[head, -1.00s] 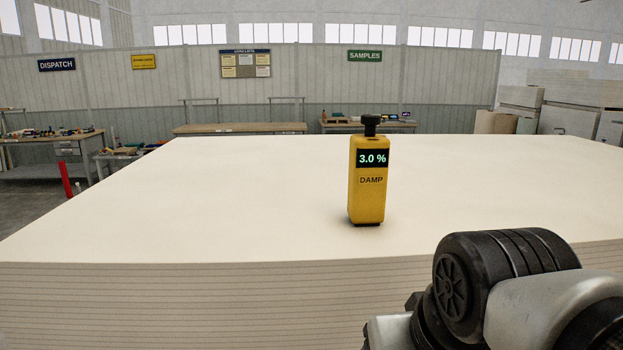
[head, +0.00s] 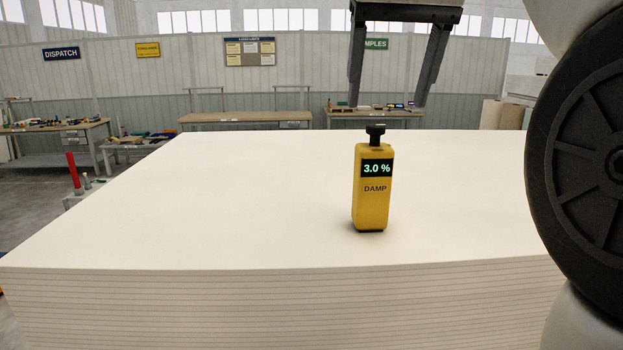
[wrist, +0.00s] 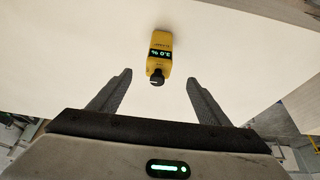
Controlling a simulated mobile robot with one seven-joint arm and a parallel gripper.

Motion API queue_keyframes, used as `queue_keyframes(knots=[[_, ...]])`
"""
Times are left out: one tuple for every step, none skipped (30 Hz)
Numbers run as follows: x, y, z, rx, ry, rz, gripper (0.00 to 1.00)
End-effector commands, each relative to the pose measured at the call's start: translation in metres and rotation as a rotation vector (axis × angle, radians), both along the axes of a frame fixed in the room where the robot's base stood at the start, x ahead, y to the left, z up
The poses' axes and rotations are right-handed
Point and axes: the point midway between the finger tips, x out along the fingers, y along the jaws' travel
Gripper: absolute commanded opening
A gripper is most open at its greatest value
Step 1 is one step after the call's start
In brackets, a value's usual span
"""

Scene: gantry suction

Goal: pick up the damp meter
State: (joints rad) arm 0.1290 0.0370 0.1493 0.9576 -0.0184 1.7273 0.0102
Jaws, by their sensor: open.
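The damp meter (head: 373,205) is a yellow upright box with a black knob on top, a dark display reading 3.0 % and the word DAMP. It stands on the stack of white sheets (head: 230,200). My gripper (head: 386,105) is open and empty, pointing down above the meter in the head view, its fingertips higher in the picture than the knob. In the wrist view the meter (wrist: 160,50) lies ahead of the gap between my open fingers (wrist: 157,80), with its knob end nearest. Nothing touches it.
The top of the stack around the meter is bare. Its front edge drops off below the meter in the head view. Benches with tools (head: 245,117) stand along the back wall, beyond the stack. A red post (head: 73,170) stands off its left side.

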Motion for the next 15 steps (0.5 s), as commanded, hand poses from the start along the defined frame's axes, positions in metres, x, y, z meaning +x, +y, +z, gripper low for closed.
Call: queue_keyframes(knots=[[0.003, -0.001, 0.006, 0.004, 0.001, -0.001, 0.70], [0.004, -0.002, 0.007, 0.005, 0.000, -0.001, 0.70], [0.005, -0.002, 0.008, 0.005, 0.002, -0.001, 0.70], [0.005, -0.002, 0.007, 0.006, 0.002, -0.001, 0.70], [0.006, -0.002, 0.005, 0.006, 0.003, -0.001, 0.70], [0.008, -0.002, 0.001, 0.006, 0.004, -0.001, 0.70], [0.009, -0.002, -0.004, 0.006, 0.005, -0.001, 0.70], [0.011, -0.002, -0.009, 0.006, 0.005, -0.002, 0.70], [0.014, -0.002, -0.017, 0.006, 0.006, -0.002, 0.70], [0.017, -0.002, -0.024, 0.006, 0.005, -0.002, 0.70], [0.020, -0.002, -0.031, 0.006, 0.005, -0.002, 0.70], [0.023, -0.002, -0.039, 0.006, 0.005, -0.002, 0.70], [0.026, -0.002, -0.045, 0.006, 0.004, -0.002, 0.70], [0.029, -0.002, -0.051, 0.006, 0.005, -0.002, 0.70], [0.032, -0.002, -0.058, 0.006, 0.003, -0.002, 0.70]])
